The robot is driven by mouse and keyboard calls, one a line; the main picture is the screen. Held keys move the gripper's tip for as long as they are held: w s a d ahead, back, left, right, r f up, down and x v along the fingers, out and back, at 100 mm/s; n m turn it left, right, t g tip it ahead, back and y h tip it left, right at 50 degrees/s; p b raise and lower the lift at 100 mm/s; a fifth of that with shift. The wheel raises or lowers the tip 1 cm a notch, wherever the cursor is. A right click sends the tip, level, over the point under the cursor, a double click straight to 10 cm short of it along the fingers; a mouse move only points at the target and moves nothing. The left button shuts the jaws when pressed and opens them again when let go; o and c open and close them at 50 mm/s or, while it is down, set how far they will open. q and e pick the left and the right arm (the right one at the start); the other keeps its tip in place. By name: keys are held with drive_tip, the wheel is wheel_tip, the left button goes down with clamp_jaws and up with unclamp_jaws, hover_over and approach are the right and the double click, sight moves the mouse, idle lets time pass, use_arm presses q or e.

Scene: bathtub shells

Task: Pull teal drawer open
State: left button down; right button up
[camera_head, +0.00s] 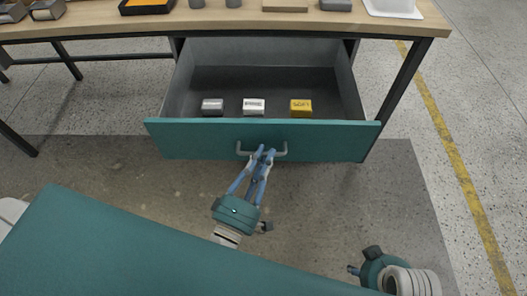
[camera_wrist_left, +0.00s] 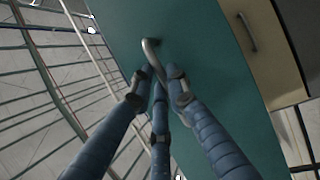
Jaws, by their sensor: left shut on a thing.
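The teal drawer (camera_head: 330,143) is pulled well out from under the table, and its grey inside shows. Its grey bar handle (camera_head: 277,153) is at the middle of the front; it also shows in the left wrist view (camera_wrist_left: 150,52). My left gripper (camera_head: 262,153) is shut on the handle, with its blue fingers closed around the bar. My right gripper (camera_head: 352,270) is low at the right, apart from the drawer; its fingers are mostly hidden or too small to read.
In the drawer lie a grey box (camera_head: 212,105), a white box (camera_head: 254,106) and a yellow box (camera_head: 301,107). The wooden table top (camera_head: 330,20) holds a white tray (camera_head: 393,8) and an orange-black tray (camera_head: 146,6). The floor to the right is clear.

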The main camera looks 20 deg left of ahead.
use_arm(q)
drive_tip(key=c, duration=1.7)
unclamp_jaws()
drive_tip(key=shift+o, duration=0.2)
drive_tip(key=v, duration=1.2)
